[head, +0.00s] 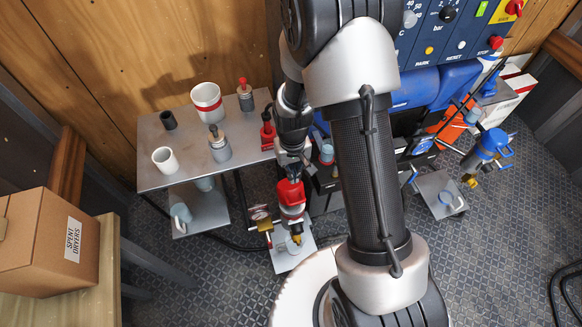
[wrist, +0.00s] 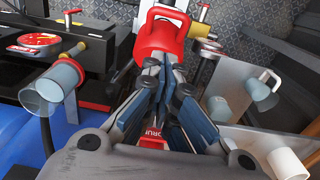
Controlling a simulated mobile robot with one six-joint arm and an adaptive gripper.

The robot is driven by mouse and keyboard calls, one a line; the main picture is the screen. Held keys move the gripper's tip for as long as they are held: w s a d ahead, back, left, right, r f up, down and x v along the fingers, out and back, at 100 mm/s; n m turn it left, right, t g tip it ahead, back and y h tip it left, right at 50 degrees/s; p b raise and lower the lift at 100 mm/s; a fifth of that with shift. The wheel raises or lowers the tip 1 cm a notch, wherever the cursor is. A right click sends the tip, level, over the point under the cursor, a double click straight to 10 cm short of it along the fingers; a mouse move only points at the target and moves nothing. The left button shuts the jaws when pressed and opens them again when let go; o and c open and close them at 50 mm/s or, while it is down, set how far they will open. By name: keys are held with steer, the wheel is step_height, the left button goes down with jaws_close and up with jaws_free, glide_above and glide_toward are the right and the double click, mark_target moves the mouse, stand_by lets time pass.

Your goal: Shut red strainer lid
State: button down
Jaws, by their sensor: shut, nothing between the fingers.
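The red strainer (head: 291,193) stands upright on a small grey plate below the bench, in the middle of the head view. In the wrist view, its red top (wrist: 158,42) with a loop-shaped part lies just beyond my fingertips. My gripper (head: 292,172) points down at the strainer from the bench side. In the wrist view, my gripper (wrist: 163,68) has its fingertips together, with nothing held, at the near edge of the red top. I cannot tell whether they touch it. My fingers hide part of the strainer, and the lid's exact angle is unclear.
A grey bench (head: 235,165) holds a white cup with a red band (head: 207,102), other small containers and a red-capped bottle (head: 245,95). A gauge (head: 260,212) and brass fittings sit beside the strainer. A blue control panel (head: 455,35) stands behind right.

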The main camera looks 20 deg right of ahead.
mark_target(295, 190)
step_height(295, 190, down, 4)
steer(key=shift+b, duration=0.5)
steer(key=shift+s+f+b, duration=0.35)
steer(key=shift+s+f, duration=0.4)
steer(key=shift+s, duration=0.2)
steer(key=shift+s+f, duration=0.35)
steer(key=shift+s, duration=0.05)
steer(key=shift+s+f+b, duration=0.4)
steer(key=shift+s, duration=0.15)
